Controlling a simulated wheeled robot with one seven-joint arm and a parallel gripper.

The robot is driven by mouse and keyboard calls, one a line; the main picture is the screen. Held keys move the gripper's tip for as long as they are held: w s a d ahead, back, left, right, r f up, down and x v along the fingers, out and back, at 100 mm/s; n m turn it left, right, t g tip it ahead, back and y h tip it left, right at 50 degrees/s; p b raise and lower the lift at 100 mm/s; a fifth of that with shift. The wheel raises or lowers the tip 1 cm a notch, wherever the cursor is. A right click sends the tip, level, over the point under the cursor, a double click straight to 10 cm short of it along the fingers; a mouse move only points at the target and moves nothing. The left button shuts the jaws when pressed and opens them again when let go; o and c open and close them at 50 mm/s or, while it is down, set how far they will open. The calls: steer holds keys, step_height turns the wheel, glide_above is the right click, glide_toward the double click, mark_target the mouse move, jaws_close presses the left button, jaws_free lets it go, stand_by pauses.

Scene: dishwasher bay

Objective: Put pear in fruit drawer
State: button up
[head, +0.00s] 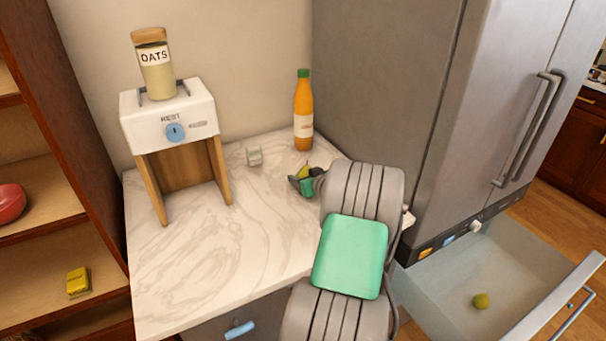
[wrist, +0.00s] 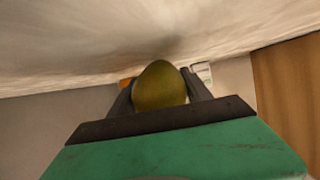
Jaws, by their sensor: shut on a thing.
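My gripper (head: 301,177) is above the marble counter, shut on a yellow-green pear (head: 305,171). In the wrist view the pear (wrist: 159,87) sits between the two dark fingers of my gripper (wrist: 160,92). In the head view the pear is small and partly covered by the gripper. The fruit drawer (head: 436,288) is pulled open at the bottom of the steel fridge, at lower right. A yellow-green fruit (head: 481,301), maybe another pear, lies on its floor. My gripper is to the left of the drawer and higher than it.
An oats dispenser (head: 170,125) stands at left. The fridge (head: 395,110) rises right of the counter. Most of the drawer floor is clear.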

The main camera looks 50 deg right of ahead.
steer(key=o, duration=1.5)
steer(key=shift+o, duration=0.2)
